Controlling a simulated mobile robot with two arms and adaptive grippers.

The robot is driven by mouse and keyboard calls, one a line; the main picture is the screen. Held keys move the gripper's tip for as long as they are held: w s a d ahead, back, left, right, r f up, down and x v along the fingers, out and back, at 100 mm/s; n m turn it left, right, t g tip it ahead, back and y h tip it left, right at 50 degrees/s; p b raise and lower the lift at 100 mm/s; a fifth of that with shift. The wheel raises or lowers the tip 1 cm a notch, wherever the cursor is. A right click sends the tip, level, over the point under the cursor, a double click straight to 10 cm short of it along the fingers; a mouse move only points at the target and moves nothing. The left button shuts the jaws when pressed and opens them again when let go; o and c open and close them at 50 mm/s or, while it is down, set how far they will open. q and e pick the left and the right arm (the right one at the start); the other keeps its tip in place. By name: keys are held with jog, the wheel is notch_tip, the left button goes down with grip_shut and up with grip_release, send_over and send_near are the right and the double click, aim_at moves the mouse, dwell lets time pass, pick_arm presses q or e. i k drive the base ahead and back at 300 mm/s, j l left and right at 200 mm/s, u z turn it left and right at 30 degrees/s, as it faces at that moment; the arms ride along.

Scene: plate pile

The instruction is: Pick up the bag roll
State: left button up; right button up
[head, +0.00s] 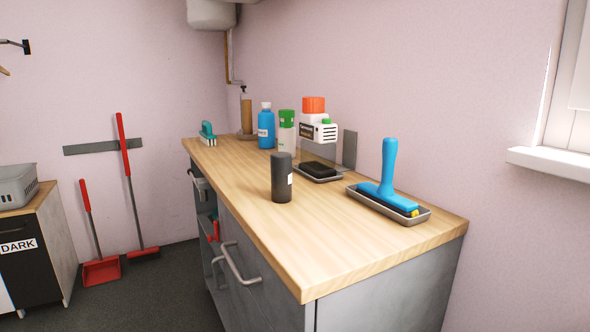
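A dark grey to black cylinder (281,178) with a small white label stands upright near the middle of the wooden counter; it looks like the bag roll. Its far side is hidden. Nothing touches it and there is bare wood around it. Neither of my grippers shows in the head view.
The wooden counter (345,250) is clear at its front. A dark block sits in another tray behind the cylinder. Blue bottle (266,128) and green-capped bottle (286,130) stand farther back. Drawer handles (238,264) protrude in front.

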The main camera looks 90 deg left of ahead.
aim_at(281, 161)
jog(key=u, duration=2.4)
